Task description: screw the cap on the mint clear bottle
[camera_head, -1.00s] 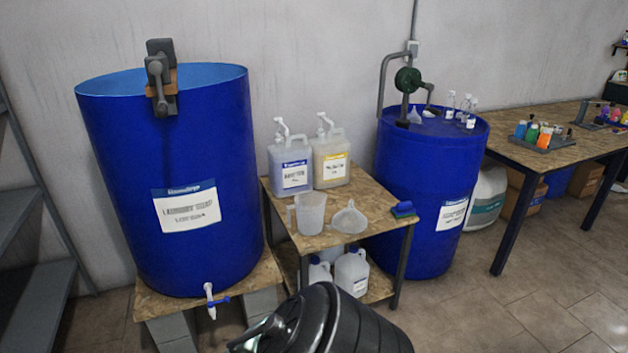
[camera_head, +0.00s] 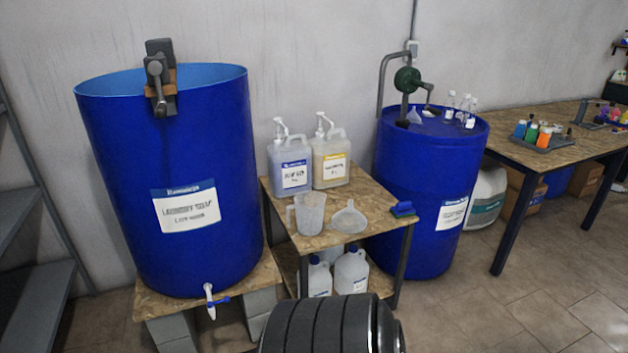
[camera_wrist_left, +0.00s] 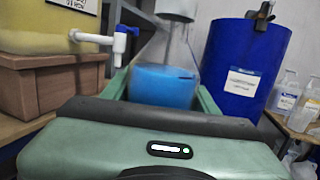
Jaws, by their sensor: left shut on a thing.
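My left gripper (camera_wrist_left: 163,78) fills the lower wrist view, with a grey-green body and a finger on either side. Clear bottles (camera_head: 460,108) stand on the right blue drum in the head view. They are too small to tell whether one is the mint bottle. My right gripper is not in view.
A tall blue drum (camera_head: 185,120) with a tap stands at left. A low table (camera_head: 385,228) holds two pump jugs (camera_head: 307,163), a pitcher (camera_head: 309,213) and a funnel (camera_head: 349,218). A long table (camera_head: 510,150) with colored bottles stands at right. Floor at lower right is clear.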

